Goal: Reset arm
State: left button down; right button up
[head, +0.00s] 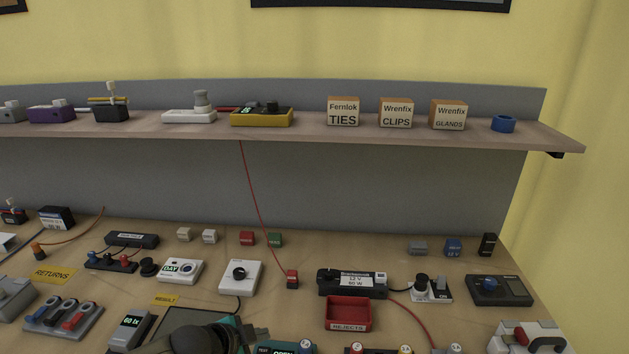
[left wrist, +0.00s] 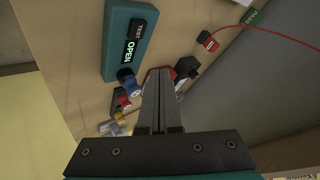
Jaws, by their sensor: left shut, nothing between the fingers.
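My left gripper (head: 262,333) shows at the bottom centre of the head view, above the workbench (head: 315,222). It also shows in the left wrist view (left wrist: 161,78), where its two fingers lie together with nothing between them. A teal tester (left wrist: 128,42) with an "OPEN" display is beside the fingers in the left wrist view. Its top edge shows in the head view (head: 278,350), just right of the gripper. My right gripper is in neither view.
A red REJECTS bin (head: 348,314) stands right of the gripper, with a black power supply (head: 352,283) behind it. A white dial unit (head: 240,277) stands behind the gripper. A grey switch block (head: 63,318) is at left. A shelf (head: 370,132) with boxes and instruments spans the back.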

pick_arm(q)
jog(key=s+d+r+n+g, duration=0.15)
jog(key=s+d+n, duration=0.25)
jog(key=s+d, duration=0.7)
jog(key=s+a+r+n+g+y, duration=0.3)
jog(key=s+a+n, duration=0.5)
jog(key=s+a, duration=0.7)
jog(key=s+d+f+b, duration=0.1)
jog(key=f+b, duration=0.2)
jog(key=f, duration=0.8)
jog(key=s+f+g+y+b, duration=0.1)
jog(key=f+b, duration=0.3)
jog(key=f, duration=0.7)
jog(key=s+d+f+b, duration=0.1)
jog(key=s+f+b, duration=0.15)
jog(key=f, duration=0.75)
jog(key=s+a+f+b, duration=0.1)
jog(key=s+f+b, duration=0.2)
jog(key=f, duration=0.4)
jog(key=s+a+f+g+b, duration=0.1)
jog(key=s+f+b, duration=0.2)
jog(key=s+f, duration=0.3)
jog(key=s+f+b, duration=0.3)
jog(key=s+f, duration=0.2)
jog(key=f, duration=0.5)
jog(key=shift+s+a+f, duration=0.2)
jog(key=shift+s+a, duration=0.05)
jog(key=shift+a, duration=0.15)
